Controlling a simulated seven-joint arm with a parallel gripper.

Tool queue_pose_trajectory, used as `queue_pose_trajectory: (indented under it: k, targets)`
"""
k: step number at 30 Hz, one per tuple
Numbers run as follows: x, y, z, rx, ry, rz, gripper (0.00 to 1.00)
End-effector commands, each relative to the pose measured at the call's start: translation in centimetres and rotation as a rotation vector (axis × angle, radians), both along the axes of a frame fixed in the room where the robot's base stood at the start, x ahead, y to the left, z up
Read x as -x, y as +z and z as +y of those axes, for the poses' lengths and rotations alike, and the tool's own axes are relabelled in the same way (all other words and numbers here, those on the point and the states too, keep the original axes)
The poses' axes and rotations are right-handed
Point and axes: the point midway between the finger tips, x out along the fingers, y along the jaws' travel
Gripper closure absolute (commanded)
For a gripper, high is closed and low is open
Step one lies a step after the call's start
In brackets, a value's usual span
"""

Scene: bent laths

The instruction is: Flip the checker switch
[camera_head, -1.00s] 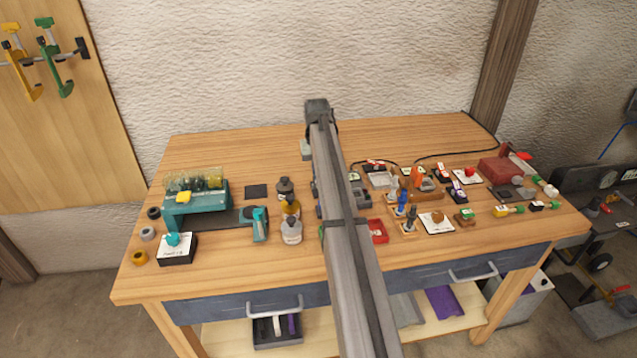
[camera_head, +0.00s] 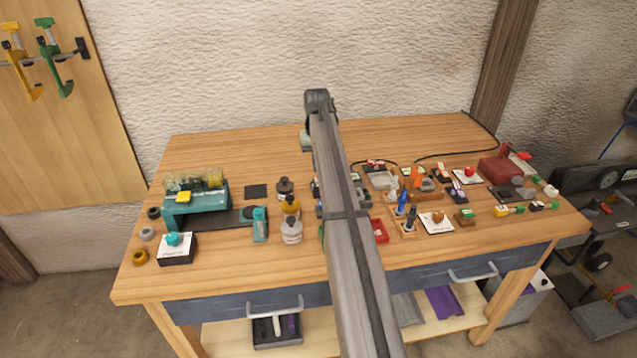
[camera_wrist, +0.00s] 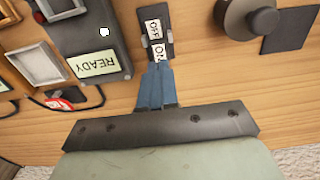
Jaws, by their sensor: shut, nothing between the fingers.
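In the wrist view a black switch plate (camera_wrist: 166,18) carries white labels reading OFF and ON. It stands beside a dark grey checker box (camera_wrist: 86,32) with a READY label. My gripper (camera_wrist: 156,68) has blue fingers, shut together and empty. The fingertips are right at the ON end of the switch and overlap it in the picture. I cannot tell whether they touch it. In the head view my arm hides the gripper and the switch.
A round dark knob (camera_wrist: 262,20) and a dark square pad (camera_wrist: 290,30) lie to the right in the wrist view. In the head view bottles (camera_head: 291,231) and a teal machine (camera_head: 196,204) stand left of my arm. Many small parts crowd the right. The bench's back left is clear.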

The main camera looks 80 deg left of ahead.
Motion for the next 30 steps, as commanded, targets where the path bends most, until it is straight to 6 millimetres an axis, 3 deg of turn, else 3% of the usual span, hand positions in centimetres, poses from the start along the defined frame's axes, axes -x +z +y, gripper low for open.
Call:
queue_pose_trajectory:
  k: [16,30]
  targets:
    - [0.0,3.5,0.0,0.000,0.000,0.000,1.00]
    - [0.0,3.7,0.0,0.000,0.000,0.000,1.00]
